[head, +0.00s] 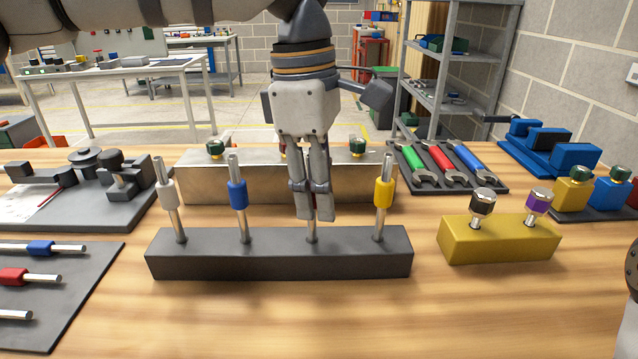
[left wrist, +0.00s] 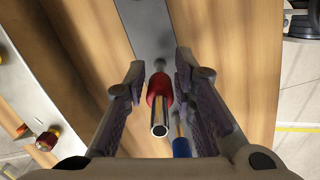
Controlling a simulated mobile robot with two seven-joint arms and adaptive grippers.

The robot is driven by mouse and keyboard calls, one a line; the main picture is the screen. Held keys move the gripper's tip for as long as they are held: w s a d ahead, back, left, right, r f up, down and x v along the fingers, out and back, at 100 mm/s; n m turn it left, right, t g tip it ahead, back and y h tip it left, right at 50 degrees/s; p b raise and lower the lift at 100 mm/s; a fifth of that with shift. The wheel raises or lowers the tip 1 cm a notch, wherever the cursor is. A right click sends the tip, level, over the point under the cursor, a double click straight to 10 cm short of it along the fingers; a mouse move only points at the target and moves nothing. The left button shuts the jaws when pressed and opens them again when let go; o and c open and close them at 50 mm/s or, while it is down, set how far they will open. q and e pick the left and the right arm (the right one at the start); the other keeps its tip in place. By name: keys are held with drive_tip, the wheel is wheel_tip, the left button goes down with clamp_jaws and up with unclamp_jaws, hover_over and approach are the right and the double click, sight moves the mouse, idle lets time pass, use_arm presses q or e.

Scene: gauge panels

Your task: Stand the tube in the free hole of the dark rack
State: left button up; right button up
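The dark rack (head: 280,262) lies across the front of the table. Tubes with a grey (head: 168,193), a blue (head: 237,194) and a yellow sleeve (head: 383,192) stand upright in it. The tube with the red sleeve (left wrist: 160,90) stands in the rack between the blue and yellow ones; its lower metal end (head: 311,232) meets the rack top. My left gripper (head: 312,213) points down around this tube. In the left wrist view its fingers are apart, with a gap beside the sleeve. The fingers hide most of the tube in the head view. My right gripper is not in view.
A metal block (head: 230,182) with green-capped parts stands behind the rack. A yellow block (head: 498,243) with two knobs stands right. A dark mat (head: 75,290) with several sleeved tubes lies front left. A wrench tray (head: 450,181) lies behind right.

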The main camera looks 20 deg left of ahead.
use_arm(q)
drive_tip(key=shift+o, duration=0.7)
drive_tip(key=shift+r, duration=0.1)
drive_tip(key=r, duration=0.4)
drive_tip(key=a+r, duration=0.1)
drive_tip(key=r, duration=0.6)
drive_tip(key=shift+a+r, duration=0.15)
drive_tip(key=shift+r, duration=0.25)
